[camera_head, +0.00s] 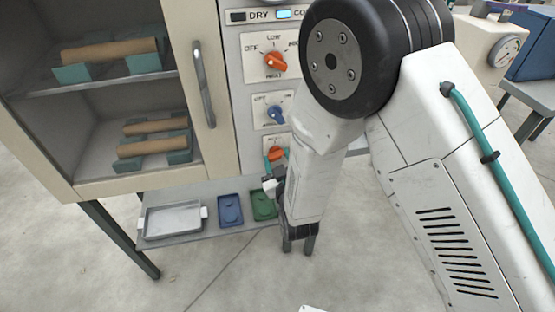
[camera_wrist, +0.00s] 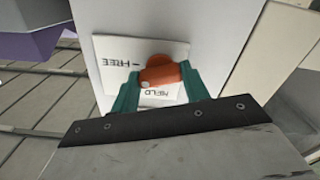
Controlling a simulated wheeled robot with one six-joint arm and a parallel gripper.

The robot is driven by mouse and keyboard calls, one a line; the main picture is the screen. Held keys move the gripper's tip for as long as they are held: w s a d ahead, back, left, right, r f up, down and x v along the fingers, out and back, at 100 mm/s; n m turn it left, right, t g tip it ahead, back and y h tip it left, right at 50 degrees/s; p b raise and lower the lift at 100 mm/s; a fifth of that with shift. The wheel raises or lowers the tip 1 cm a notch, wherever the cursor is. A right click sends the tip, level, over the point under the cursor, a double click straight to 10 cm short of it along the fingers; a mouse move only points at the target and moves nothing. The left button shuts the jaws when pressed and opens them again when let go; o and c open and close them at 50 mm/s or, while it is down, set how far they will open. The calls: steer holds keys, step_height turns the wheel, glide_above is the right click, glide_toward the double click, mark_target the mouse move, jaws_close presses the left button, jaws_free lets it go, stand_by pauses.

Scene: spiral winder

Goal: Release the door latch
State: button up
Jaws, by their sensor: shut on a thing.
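The door latch is an orange knob (camera_head: 276,153) on a white plate, low on the grey control panel; my gripper partly covers it in the head view. In the wrist view the knob (camera_wrist: 165,76) lies roughly crosswise on a plate (camera_wrist: 115,50) lettered FREE and HELD, which appears turned over. My gripper (camera_wrist: 160,82) has its green fingers on both sides of the knob and is shut on it. The cabinet door (camera_head: 222,120), with a vertical metal handle (camera_head: 204,84), is at the left in the head view; it looks closed.
Above the latch are a blue knob (camera_head: 276,114) and a larger orange knob (camera_head: 276,62). Brown tubes (camera_head: 110,50) rest on green holders inside the cabinet. A shelf below holds a metal tray (camera_head: 172,221), a blue tray (camera_head: 230,210) and a green tray (camera_head: 263,205).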

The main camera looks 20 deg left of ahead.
steer(key=shift+m, duration=1.9)
steer(key=o, duration=1)
steer(key=shift+s, duration=0.1)
steer(key=v, duration=0.7)
steer(key=shift+s+d, duration=0.15)
steer(key=shift+s, duration=0.2)
